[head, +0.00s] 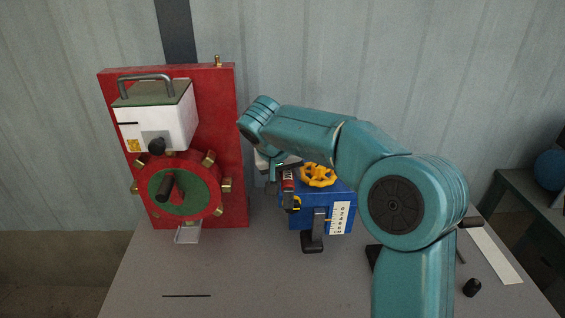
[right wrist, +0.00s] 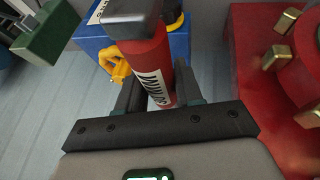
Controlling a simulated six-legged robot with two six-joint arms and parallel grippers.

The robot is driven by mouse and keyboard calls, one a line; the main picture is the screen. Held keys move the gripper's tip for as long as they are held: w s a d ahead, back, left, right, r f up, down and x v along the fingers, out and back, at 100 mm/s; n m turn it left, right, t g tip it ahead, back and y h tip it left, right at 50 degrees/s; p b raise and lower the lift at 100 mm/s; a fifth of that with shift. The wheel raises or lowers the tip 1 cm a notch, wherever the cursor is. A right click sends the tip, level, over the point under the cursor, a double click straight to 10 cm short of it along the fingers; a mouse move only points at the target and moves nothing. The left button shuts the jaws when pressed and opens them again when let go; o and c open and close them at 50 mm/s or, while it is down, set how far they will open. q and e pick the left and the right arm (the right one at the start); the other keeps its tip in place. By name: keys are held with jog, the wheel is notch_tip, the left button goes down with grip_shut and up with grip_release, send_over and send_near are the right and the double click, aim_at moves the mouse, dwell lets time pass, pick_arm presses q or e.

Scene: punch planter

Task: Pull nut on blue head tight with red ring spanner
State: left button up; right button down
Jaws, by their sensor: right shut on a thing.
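The red ring spanner (head: 288,181) stands about upright in front of the left side of the blue head (head: 305,214). My right gripper (head: 279,172) is shut on its red handle. In the right wrist view the handle (right wrist: 148,62), with a white label, sits between the dark fingers of the right gripper (right wrist: 158,93), and the blue head (right wrist: 95,42) is just beyond. A dark part and a small yellow part show at the handle's lower end in the head view. I cannot make out the nut or whether the ring is around it. My left gripper is not in view.
A yellow handwheel (head: 318,174) tops the blue head. Left of it stands a red panel (head: 240,150) with a white box (head: 180,115) and a red wheel (head: 208,175) with brass studs. A thin black rod (head: 187,296) lies on the grey table (head: 255,280), whose front is mostly clear.

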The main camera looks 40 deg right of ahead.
jog(key=shift+r+p, duration=3.5)
jog(key=shift+r, duration=1.15)
jog(key=shift+f, duration=0.1)
jog(key=shift+s, duration=0.15)
